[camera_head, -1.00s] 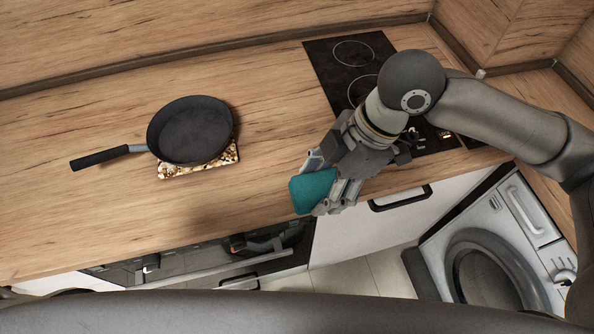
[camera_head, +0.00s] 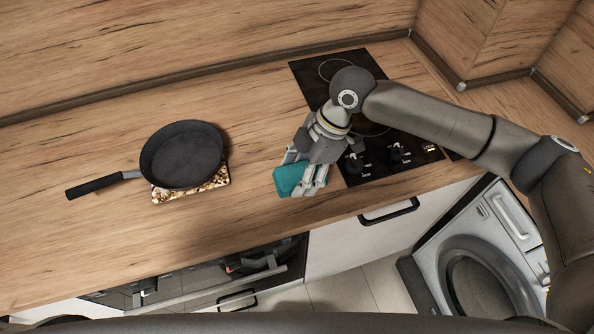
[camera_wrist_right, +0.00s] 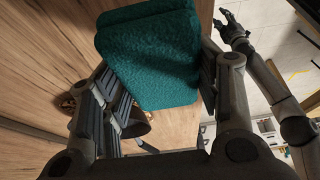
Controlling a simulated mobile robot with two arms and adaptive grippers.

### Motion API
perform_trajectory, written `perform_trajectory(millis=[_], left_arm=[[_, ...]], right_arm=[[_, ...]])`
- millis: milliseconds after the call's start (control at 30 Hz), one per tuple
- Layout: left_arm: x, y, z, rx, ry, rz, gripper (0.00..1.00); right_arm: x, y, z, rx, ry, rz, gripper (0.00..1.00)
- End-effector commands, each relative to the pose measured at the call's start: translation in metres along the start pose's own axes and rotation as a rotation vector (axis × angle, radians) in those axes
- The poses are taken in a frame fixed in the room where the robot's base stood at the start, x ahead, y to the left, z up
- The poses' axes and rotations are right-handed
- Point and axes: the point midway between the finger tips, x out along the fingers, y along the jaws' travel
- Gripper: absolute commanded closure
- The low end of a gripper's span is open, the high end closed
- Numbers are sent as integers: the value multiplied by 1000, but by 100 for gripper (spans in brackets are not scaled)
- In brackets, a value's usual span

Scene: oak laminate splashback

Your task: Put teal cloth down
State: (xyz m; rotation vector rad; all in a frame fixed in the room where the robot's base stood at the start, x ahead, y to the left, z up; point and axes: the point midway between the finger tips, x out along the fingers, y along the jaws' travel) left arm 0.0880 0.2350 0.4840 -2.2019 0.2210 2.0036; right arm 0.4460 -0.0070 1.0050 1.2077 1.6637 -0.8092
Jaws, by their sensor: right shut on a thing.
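The teal cloth (camera_head: 289,180) is a folded pad above the front part of the wooden worktop, left of the hob, in the head view. My right gripper (camera_head: 303,181) is shut on it. In the right wrist view the cloth (camera_wrist_right: 150,55) sits between the fingers and hides part of the worktop behind it. Whether the cloth touches the worktop is hard to tell. My left gripper (camera_wrist_right: 233,30) shows small at the upper right of the right wrist view, apart from the cloth; its finger opening is unclear.
A black frying pan (camera_head: 183,153) rests on a patterned board (camera_head: 214,185) at the left. The black hob (camera_head: 395,166) lies right of my right gripper. The worktop (camera_head: 90,240) is clear at the front left. A washing machine (camera_head: 478,262) stands below right.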

Motion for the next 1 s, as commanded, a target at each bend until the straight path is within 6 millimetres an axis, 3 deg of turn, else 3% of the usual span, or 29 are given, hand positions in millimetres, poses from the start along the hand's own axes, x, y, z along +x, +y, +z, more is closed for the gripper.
perform_trajectory(millis=[133,500,667,1000], left_arm=[[-7,0,1,-1,-3,0,60],[-13,-1,1,-1,-4,-1,60],[-32,-1,0,-1,-5,0,60],[-33,-1,0,-1,-4,0,60]], right_arm=[[16,16,8,2,0,0,62],[38,35,18,1,-1,-1,62],[54,34,25,3,1,-1,62],[61,34,28,0,0,1,62]])
